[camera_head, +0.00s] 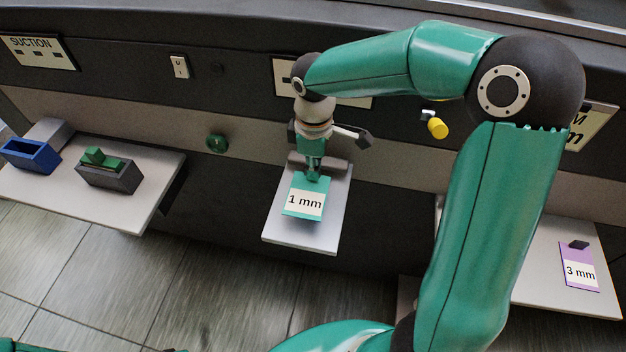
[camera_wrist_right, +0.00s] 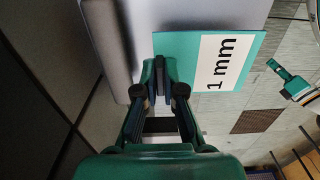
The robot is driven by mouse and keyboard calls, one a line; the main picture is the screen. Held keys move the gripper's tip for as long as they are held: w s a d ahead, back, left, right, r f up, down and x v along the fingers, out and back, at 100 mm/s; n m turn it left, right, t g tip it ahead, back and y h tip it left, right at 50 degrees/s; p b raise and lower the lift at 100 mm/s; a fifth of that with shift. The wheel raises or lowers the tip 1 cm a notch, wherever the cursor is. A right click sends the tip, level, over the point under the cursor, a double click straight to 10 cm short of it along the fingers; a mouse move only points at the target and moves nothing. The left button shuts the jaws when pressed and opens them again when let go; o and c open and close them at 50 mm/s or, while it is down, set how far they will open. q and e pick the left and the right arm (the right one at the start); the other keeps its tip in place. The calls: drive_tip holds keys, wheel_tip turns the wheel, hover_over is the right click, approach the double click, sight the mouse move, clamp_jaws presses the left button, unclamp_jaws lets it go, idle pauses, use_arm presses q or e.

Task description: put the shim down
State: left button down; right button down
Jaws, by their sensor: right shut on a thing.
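The shim is a flat teal plate with a white "1 mm" label (camera_head: 305,203). My right gripper (camera_head: 313,172) is shut on its back edge. In the head view the shim appears over the narrow grey centre shelf (camera_head: 318,238); I cannot tell whether it touches the surface. In the right wrist view the right gripper's fingers (camera_wrist_right: 160,88) pinch the edge of the teal shim (camera_wrist_right: 190,45). The pale shelf (camera_wrist_right: 120,30) shows behind it, and the shim sticks out past the shelf's side there. My left gripper is not clearly seen.
A left shelf (camera_head: 140,205) holds a blue open box (camera_head: 30,156) and a dark block with a green piece (camera_head: 108,176). A right shelf (camera_head: 540,285) holds a purple "3 mm" shim (camera_head: 578,268). A yellow knob (camera_head: 437,129) and green knob (camera_head: 217,143) stick out of the machine.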

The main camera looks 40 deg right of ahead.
sight(314, 182)
drive_tip(key=shift+f, duration=2.35)
drive_tip(key=c, duration=1.3)
unclamp_jaws()
drive_tip(key=shift+f, duration=0.1)
drive_tip(key=shift+r, duration=0.2)
wheel_tip(314, 182, up, 12)
drive_tip(key=shift+f, duration=0.1)
